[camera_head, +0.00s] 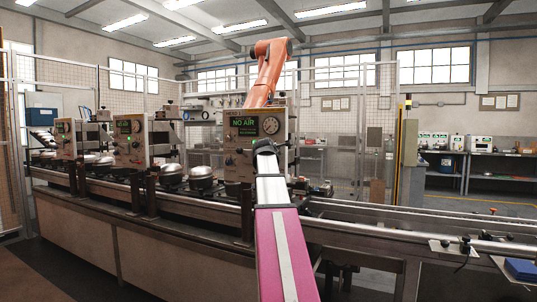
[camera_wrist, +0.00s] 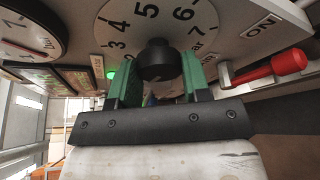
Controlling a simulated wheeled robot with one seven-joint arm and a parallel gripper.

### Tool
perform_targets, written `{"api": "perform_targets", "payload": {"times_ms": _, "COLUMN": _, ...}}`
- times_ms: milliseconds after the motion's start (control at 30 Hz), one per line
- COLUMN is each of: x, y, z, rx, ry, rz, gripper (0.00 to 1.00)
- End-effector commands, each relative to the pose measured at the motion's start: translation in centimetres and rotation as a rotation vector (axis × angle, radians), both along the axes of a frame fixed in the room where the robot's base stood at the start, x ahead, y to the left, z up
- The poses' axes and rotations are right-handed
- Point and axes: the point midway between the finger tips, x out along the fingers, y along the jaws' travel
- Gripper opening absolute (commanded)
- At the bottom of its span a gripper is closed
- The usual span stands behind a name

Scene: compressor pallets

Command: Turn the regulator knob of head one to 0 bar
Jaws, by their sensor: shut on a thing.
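The regulator knob (camera_wrist: 156,58) is a black round knob at the middle of a pale dial (camera_wrist: 117,22) marked with numbers; 3, 4, 5, 6 and 7 can be read in the wrist view. My gripper (camera_wrist: 160,82) has its green fingers on either side of the knob and is shut on it. Part of the dial is hidden behind the fingers and knob, and I cannot read the setting. In the head view, the head one panel (camera_head: 240,160) shows a green display (camera_head: 243,122) reading NO AIR; my arm hides the knob there.
In the wrist view, a red lever (camera_wrist: 275,68) beside an ON label stands close right of my gripper, and a round gauge (camera_wrist: 28,28) is at upper left. In the head view, similar panels (camera_head: 130,142) stand left along the conveyor, and an orange robot arm (camera_head: 266,72) rises behind.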

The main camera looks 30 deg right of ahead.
Motion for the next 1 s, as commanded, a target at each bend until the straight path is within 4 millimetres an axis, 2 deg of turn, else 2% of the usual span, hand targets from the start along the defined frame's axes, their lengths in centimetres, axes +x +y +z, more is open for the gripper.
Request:
{"api": "perform_targets", "payload": {"times_ms": 700, "x": 0.16, "y": 0.09, "z": 0.12, "rx": -0.416, "ry": 0.535, "rz": 0.0, "gripper": 0.2}}
{"api": "perform_targets", "payload": {"times_ms": 1000, "x": 0.15, "y": 0.09, "z": 0.09, "rx": -0.554, "ry": 0.713, "rz": -0.001, "gripper": 0.2}}
